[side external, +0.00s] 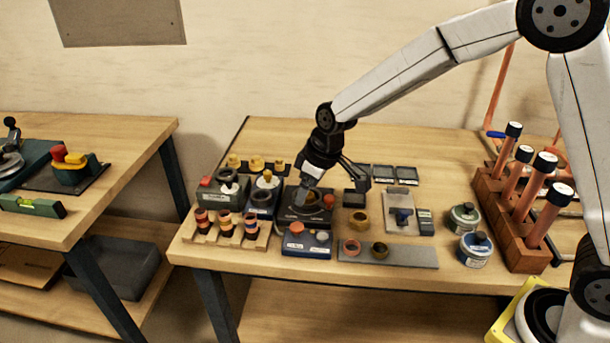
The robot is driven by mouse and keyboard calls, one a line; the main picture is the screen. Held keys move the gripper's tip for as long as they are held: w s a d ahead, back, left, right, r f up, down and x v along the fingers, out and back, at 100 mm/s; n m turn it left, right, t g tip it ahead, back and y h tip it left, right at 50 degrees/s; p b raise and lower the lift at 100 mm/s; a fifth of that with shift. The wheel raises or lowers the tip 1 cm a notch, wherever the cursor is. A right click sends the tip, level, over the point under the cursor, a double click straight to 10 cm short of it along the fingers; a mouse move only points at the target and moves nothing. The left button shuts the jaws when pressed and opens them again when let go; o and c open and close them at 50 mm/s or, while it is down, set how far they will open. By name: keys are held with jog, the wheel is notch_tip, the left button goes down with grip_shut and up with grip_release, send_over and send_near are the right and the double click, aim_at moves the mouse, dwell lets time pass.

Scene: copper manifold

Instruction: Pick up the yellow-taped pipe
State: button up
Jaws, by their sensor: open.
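Several copper pipes stand tilted in a reddish-brown wooden rack (512,228) at the right of the bench. The nearest pipe (543,222) and the ones behind it have dark bands and white ends at the top. I cannot make out yellow tape on any of them, so I cannot tell which is the yellow-taped pipe. My gripper (332,190) is open and points down over the middle of the bench, well left of the rack. Its fingers are above or beside a dark device (303,213), partly hiding it. I see no pipe between them.
Two round tins (474,249) stand just left of the rack. A grey strip (408,257) with rings lies at the front. Holders with banded fittings (227,231) crowd the left. The back of the bench (430,145) is mostly clear. Another bench (95,135) stands at left.

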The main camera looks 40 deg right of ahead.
aim_at(226, 213)
jog(key=w+a+f+n+y, duration=0.2)
jog(key=w+a+n, duration=0.2)
jog(key=w+a, duration=0.6)
jog(key=shift+a+n, duration=0.4)
jog(key=shift+a, duration=0.8)
jog(key=shift+w+f, duration=0.1)
jog(key=shift+x, duration=1.15)
jog(key=shift+x, duration=2.55)
